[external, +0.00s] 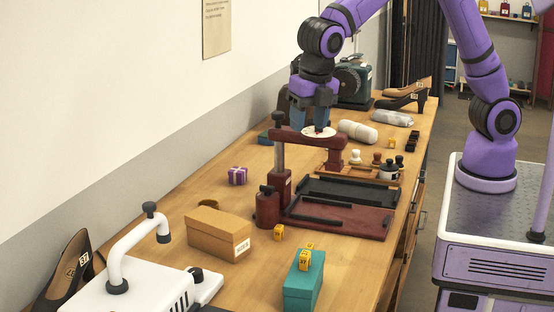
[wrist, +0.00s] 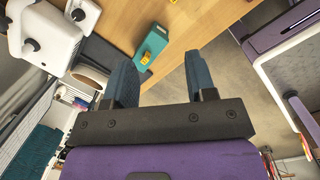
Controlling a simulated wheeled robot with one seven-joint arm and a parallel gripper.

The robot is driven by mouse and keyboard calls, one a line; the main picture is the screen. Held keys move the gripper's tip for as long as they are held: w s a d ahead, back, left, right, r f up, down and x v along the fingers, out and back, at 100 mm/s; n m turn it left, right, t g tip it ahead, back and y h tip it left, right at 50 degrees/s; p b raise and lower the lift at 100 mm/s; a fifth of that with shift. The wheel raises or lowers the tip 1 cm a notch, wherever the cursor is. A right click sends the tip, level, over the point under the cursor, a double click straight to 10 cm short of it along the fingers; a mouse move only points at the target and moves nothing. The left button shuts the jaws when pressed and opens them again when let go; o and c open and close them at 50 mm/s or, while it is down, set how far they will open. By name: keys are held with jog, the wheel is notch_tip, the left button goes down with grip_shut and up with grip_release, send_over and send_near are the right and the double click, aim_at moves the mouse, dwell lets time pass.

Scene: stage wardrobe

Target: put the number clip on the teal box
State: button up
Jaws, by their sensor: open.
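The teal box (external: 303,287) stands at the front of the table. It also shows in the wrist view (wrist: 153,42). A yellow number clip (external: 304,261) is at the top of the box, and a second yellow clip (external: 310,246) shows just behind it; I cannot tell whether that one touches the box. Another yellow number clip (external: 279,232) lies on the table beside the dark red press. In the wrist view a yellow clip (wrist: 145,59) is at one end of the box. My gripper (external: 311,122) is open and empty above the press, well back from the box.
The dark red press (external: 300,137) stands mid-table below my gripper, beside a black tray (external: 349,193). An orange-brown box (external: 218,234), a purple gift box (external: 238,175) and a white machine (external: 135,284) are at the left. Shoes (external: 404,100) and bottles stand further back.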

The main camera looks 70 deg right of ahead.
jog(key=s+d+r+m+t, duration=0.15)
jog(key=d+r+m, duration=0.3)
jog(key=d, duration=0.45)
jog(key=s+d+r+m, duration=0.25)
jog(key=d+m, duration=0.25)
jog(key=d, duration=0.3)
jog(key=s+d+r+m, duration=0.1)
jog(key=d+r+m, duration=0.35)
jog(key=d, duration=0.45)
jog(key=s+d+m+t, duration=0.2)
jog(key=s+d+m, duration=1.2)
jog(key=s+d, duration=0.1)
jog(key=shift+s+d+f, duration=0.35)
jog(key=shift+s+d, duration=0.05)
jog(key=shift+s, duration=0.5)
